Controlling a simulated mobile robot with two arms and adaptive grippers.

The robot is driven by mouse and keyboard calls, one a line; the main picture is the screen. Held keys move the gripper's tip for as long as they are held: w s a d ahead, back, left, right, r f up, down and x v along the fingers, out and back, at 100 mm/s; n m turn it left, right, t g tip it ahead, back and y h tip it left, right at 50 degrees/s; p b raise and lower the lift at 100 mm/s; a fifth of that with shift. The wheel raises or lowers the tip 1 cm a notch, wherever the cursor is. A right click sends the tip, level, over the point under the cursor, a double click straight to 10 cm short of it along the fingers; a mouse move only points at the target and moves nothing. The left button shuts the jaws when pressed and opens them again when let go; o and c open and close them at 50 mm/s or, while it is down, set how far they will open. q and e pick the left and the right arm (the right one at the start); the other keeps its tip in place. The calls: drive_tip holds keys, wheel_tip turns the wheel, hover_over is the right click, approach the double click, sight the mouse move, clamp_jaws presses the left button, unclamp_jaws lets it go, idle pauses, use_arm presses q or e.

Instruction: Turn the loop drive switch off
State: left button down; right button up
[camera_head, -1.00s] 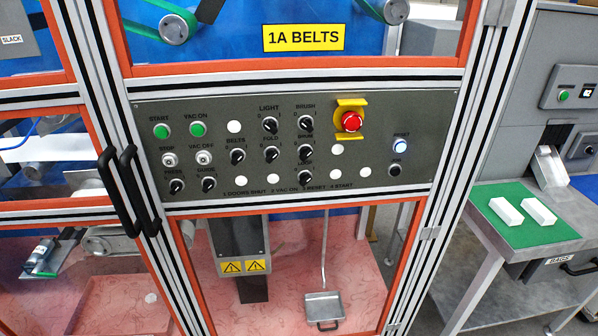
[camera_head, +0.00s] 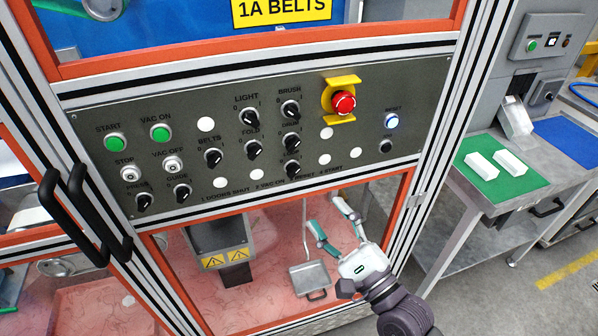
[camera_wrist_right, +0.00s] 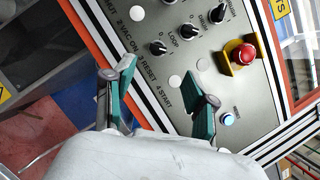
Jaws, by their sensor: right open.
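The loop switch (camera_head: 292,168) is a black rotary knob with a white pointer, lowest in the column under the brush and drum knobs on the grey control panel (camera_head: 230,90). Its label is partly covered by the knob in the head view. In the right wrist view the loop knob (camera_wrist_right: 158,47) shows beyond the fingertips, with its label beside it. My right gripper (camera_head: 326,216) is open and empty, below and right of the loop switch and apart from it. In the right wrist view its two teal fingers (camera_wrist_right: 160,72) are spread. My left gripper is out of view.
The drum knob (camera_head: 292,141) sits close above the loop knob. A red emergency stop (camera_head: 343,103) in a yellow guard and a lit reset button (camera_head: 392,121) are to the right. Black door handles (camera_head: 75,215) stick out at the left.

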sight(295, 174)
drive_tip(key=p+x, duration=0.2)
drive_tip(key=x, duration=0.6)
drive_tip(key=shift+w+a+r, duration=0.1)
drive_tip(key=shift+w+a, duration=0.15)
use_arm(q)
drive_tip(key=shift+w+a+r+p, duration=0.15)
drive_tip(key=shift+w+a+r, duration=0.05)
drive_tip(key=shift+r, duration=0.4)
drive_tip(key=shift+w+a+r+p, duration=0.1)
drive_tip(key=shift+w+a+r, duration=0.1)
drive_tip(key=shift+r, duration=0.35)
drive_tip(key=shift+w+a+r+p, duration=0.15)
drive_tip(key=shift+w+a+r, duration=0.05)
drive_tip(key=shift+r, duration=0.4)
use_arm(e)
drive_tip(key=shift+w+a, duration=0.4)
drive_tip(key=shift+w, duration=0.2)
drive_tip(key=shift+c, duration=0.3)
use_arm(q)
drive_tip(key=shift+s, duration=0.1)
use_arm(e)
clamp_jaws()
